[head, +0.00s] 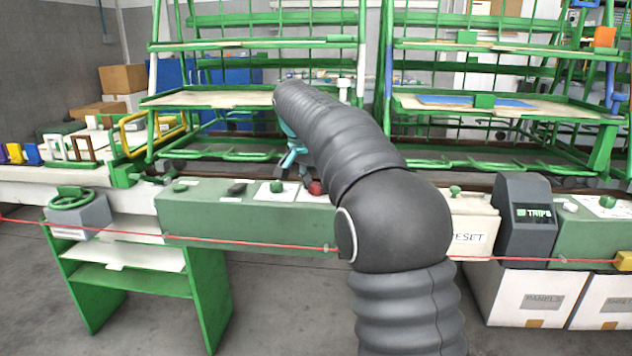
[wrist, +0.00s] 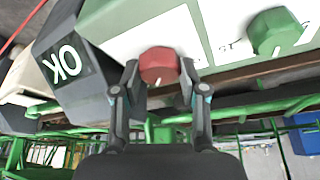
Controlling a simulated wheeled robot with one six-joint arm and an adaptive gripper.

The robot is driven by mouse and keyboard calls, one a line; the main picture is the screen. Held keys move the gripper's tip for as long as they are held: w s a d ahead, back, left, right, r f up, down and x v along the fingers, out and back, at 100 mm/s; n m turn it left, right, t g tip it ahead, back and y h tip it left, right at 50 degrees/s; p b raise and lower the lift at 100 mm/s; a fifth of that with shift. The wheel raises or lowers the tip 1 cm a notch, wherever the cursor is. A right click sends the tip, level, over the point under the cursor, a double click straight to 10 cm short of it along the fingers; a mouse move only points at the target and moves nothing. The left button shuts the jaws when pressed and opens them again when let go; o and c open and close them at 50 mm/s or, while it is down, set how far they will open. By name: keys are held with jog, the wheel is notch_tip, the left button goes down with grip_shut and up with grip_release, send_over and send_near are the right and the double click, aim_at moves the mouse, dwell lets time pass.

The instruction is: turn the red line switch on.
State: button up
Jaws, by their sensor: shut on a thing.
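The red line switch is a red knob (head: 316,188) on top of the long green control box (head: 230,215), on a white label plate. In the wrist view the red knob (wrist: 159,65) sits between the two fingertips, with a small white pointer mark on its lower edge there. My gripper (head: 303,179) reaches down to the knob from behind my dark arm, which hides part of the box. In the wrist view my gripper (wrist: 159,74) is shut on the red knob, one finger on each side.
A green knob (wrist: 275,32) is beside the red one. A dark box with an "OK" display (wrist: 62,62) stands on the other side. A red cord (head: 230,242) runs along the front. Further right are a RESET box (head: 470,225) and a dark display unit (head: 525,218). Green racks stand behind.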

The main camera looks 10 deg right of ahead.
jog(key=shift+w+m, duration=0.1)
jog(key=shift+m, duration=0.4)
jog(key=shift+g, duration=0.3)
jog(key=o, duration=1.1)
jog(key=shift+o, duration=0.2)
jog(key=v, duration=1.2)
jog(key=shift+a, duration=0.2)
